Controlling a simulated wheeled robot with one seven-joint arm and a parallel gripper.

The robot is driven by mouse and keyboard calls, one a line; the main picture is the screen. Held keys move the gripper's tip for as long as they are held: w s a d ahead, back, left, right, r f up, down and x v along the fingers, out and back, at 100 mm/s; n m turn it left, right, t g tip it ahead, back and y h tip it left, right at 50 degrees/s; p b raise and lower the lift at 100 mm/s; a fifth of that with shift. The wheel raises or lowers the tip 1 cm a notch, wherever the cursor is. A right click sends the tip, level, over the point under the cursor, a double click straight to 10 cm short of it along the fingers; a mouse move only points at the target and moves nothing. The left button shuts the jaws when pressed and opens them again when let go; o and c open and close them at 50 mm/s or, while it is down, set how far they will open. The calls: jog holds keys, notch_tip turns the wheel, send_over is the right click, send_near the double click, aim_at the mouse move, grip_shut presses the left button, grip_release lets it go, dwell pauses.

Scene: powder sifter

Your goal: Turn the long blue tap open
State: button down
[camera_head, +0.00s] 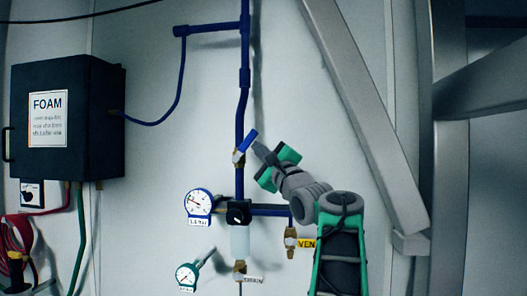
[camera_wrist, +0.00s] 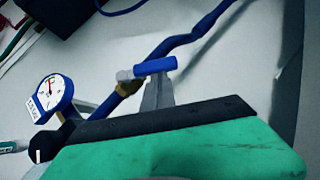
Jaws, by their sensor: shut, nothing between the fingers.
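The long blue tap handle (camera_head: 247,140) sits on a brass valve body (camera_head: 238,157) on the vertical blue pipe, slanting up and to the right. My gripper (camera_head: 257,148) is shut and empty, its tip just right of and below the handle. In the wrist view, the blue handle (camera_wrist: 156,66) lies across the end of my shut fingers (camera_wrist: 157,92). The fingertips are very close to its underside or touching it; I cannot tell which. The brass valve (camera_wrist: 129,88) shows behind, to the left of the fingers.
A round gauge (camera_head: 198,203) and a black regulator (camera_head: 239,212) sit below the valve. A FOAM box (camera_head: 75,118) is at left. A slanted grey beam (camera_head: 365,110) stands right of my arm. The wall above the handle is clear.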

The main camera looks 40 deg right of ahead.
aim_at(250, 136)
jog(key=shift+r, duration=0.1)
jog(key=shift+r+n+y+p, duration=0.2)
jog(key=shift+n+y+p, duration=0.15)
jog(key=shift+p, duration=0.3)
jog(key=shift+w+a, duration=0.1)
jog(key=r+p, duration=0.1)
jog(key=p, duration=0.1)
jog(key=w+r+n+p, duration=0.1)
jog(key=p, duration=0.1)
jog(key=shift+a+r+g+y, duration=0.15)
jog(key=shift+a+g+y, duration=0.2)
jog(key=shift+a+g, duration=0.05)
jog(key=shift+w+a+r+p, duration=0.45)
jog(key=shift+w+r+p, duration=0.1)
jog(key=shift+p, duration=0.3)
jog(key=shift+w, duration=0.1)
